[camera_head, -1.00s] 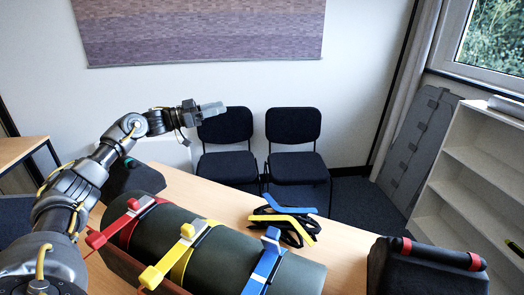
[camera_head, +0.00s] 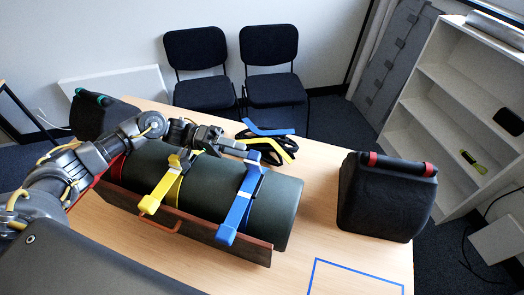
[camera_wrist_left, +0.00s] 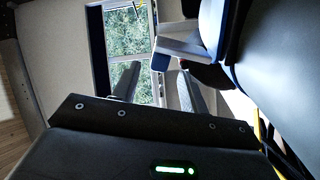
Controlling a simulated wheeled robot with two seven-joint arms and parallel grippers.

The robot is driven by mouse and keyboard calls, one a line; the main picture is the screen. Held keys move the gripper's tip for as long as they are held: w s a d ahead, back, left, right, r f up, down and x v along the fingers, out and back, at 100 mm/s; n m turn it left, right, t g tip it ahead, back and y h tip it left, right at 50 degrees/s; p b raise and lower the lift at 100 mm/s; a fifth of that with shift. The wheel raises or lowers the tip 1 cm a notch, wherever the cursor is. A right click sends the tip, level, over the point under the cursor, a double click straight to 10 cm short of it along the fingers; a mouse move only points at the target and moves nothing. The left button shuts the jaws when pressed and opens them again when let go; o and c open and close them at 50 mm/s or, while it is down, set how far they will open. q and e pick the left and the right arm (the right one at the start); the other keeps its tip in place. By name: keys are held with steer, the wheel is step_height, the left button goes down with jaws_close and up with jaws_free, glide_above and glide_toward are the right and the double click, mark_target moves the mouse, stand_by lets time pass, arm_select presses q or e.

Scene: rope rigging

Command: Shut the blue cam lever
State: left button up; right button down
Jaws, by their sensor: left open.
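A dark green roll (camera_head: 275,212) lies on the table with straps around it. The blue cam lever (camera_head: 238,205) stands out from its buckle on the roll's top and slopes down over the near side, ending in a wide paddle. My left gripper (camera_head: 236,144) is open and empty, low over the roll's far side, between the yellow and blue straps. It looks apart from the blue lever, though depth is hard to judge. In the left wrist view its two fingers (camera_wrist_left: 156,85) stand apart. My right gripper is out of view.
A yellow lever (camera_head: 158,193) stands out left of the blue one. A wooden board (camera_head: 200,228) with an orange handle runs along the roll's near side. Blue and yellow straps (camera_head: 268,137) lie behind. A black bag (camera_head: 385,200) stands right. Blue tape marks clear table in front.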

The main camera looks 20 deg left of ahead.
mark_target(261, 155)
arm_select(q)
steer(key=d+p, duration=0.2)
steer(key=d, duration=0.3)
steer(key=shift+d+r, duration=0.15)
steer(key=shift+d, duration=0.85)
jaws_close()
